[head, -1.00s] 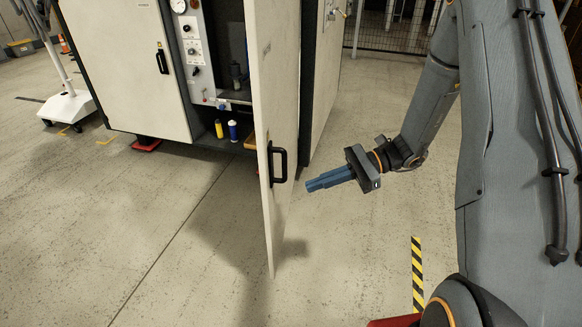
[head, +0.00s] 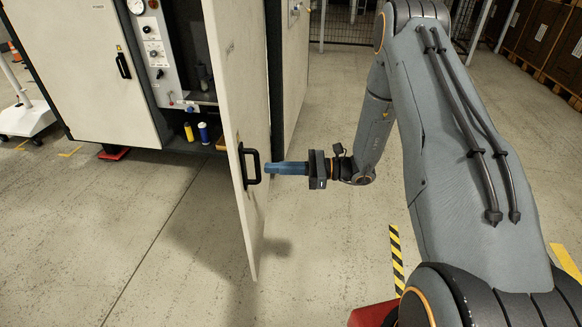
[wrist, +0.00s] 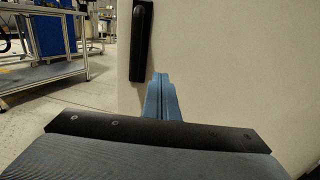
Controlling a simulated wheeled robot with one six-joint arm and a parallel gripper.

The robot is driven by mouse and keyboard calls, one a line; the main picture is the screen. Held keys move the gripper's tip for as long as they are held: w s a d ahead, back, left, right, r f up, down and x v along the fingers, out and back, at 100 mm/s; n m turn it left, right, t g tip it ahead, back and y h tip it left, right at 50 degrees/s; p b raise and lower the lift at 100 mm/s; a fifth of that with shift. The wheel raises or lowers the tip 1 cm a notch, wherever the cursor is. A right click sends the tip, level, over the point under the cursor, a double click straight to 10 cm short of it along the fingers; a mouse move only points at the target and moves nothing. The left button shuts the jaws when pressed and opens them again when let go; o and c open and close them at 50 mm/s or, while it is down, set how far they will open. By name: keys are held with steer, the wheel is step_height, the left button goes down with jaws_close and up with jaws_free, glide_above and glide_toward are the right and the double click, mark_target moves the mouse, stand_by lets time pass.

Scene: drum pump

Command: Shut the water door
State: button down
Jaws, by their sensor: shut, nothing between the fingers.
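The water door (head: 234,120) is a pale cream panel standing swung open from the cabinet, edge toward the head camera. Its black bar handle (head: 250,165) is on the face toward my gripper. My gripper (head: 268,168), with blue fingers, is shut and empty, its tips close to the door's face by the handle. In the wrist view the fingertips (wrist: 159,78) point at the pale door face (wrist: 225,75), below and to the right of the handle (wrist: 141,45). I cannot tell whether they touch the door.
The cabinet's other door (head: 100,70) is closed at the left. The open bay holds a gauge panel (head: 155,50), a yellow bottle (head: 189,132) and a blue bottle (head: 204,132). The floor before the cabinet is clear. A workbench (wrist: 50,70) stands in the wrist view's background.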

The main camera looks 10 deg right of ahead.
mark_target(246, 168)
steer(key=shift+p+x, duration=0.35)
steer(key=shift+x, duration=2.2)
